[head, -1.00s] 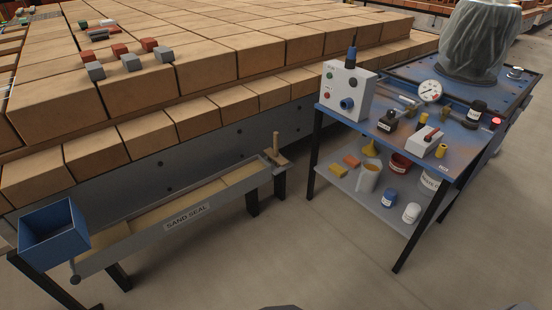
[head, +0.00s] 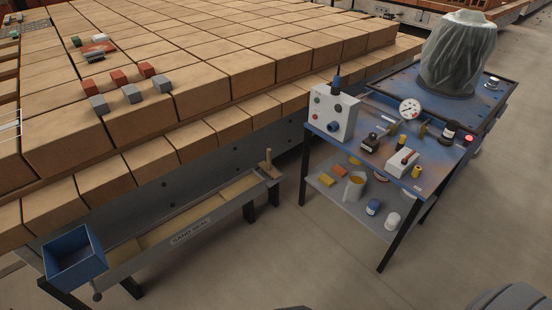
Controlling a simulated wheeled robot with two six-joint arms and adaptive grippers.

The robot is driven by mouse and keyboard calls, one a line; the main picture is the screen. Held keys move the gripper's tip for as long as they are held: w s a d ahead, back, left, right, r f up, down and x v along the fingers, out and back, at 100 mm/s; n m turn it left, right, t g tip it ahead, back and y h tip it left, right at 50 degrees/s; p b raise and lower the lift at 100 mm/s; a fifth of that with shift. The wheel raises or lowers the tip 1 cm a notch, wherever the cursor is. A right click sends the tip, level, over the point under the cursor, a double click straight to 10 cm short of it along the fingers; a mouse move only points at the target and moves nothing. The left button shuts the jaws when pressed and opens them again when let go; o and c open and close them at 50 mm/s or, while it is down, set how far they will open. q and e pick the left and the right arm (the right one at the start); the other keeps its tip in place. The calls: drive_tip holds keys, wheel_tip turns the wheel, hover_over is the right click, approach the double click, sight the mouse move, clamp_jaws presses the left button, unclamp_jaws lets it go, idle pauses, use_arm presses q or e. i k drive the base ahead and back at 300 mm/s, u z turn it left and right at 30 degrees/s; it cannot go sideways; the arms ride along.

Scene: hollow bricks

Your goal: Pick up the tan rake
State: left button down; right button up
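A tan wooden piece with an upright handle (head: 268,158) and a flat block at its foot stands at the right end of the long sand seal trough (head: 205,222). It looks like the tan rake, though it is small and I cannot make out teeth. Neither of my grippers shows in the head view, so nothing is seen touching it.
A blue open box (head: 88,268) sits at the trough's left end. Stacked tan bricks (head: 240,75) rise behind the trough. A blue-topped cart (head: 440,165) with a gauge, control box (head: 335,112), bottles and a lower shelf stands at the right. Bare floor lies in front.

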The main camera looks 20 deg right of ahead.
sight(269, 163)
drive_tip(key=z, duration=0.75)
drive_tip(key=i, duration=2.4)
drive_tip(key=u, duration=0.65)
